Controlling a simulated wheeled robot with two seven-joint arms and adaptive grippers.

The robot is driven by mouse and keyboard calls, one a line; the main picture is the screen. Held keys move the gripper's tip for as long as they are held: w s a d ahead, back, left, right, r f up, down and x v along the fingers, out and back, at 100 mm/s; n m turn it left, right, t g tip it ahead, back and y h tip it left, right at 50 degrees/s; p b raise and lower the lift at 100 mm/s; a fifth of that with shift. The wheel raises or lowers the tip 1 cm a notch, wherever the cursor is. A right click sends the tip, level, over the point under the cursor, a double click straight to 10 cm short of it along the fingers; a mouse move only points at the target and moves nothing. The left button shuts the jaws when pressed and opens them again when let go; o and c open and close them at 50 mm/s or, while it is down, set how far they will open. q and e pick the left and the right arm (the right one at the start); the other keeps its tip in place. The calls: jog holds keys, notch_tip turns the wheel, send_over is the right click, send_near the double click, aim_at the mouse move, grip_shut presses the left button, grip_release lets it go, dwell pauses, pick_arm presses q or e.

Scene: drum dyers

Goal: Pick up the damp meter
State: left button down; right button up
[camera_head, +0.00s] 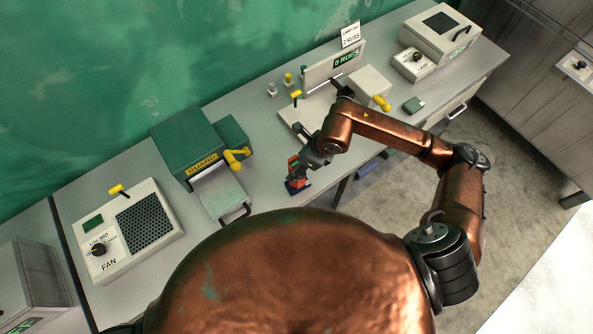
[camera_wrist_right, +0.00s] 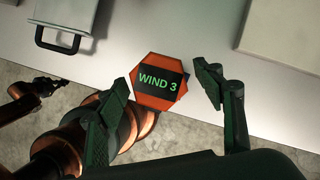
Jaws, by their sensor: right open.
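My right gripper (camera_wrist_right: 163,88) is open, with one finger on either side of the device in the wrist view; no contact is visible. In the head view my right gripper (camera_head: 306,160) is just above and beside the device, partly covering it. My left gripper is not seen.
A green box marked GUARD (camera_head: 190,142) with a handled tray (camera_head: 222,192) stands left of the device. A FAN unit (camera_head: 125,230) is further left. A RUBS station (camera_head: 335,68), a small green block (camera_head: 414,104) and a grey-white machine (camera_head: 440,38) are to the right.

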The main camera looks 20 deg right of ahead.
jog(key=shift+w+a+f, duration=0.15)
jog(key=shift+f, duration=0.3)
jog(key=shift+c, duration=0.2)
grip_shut()
dwell(0.4)
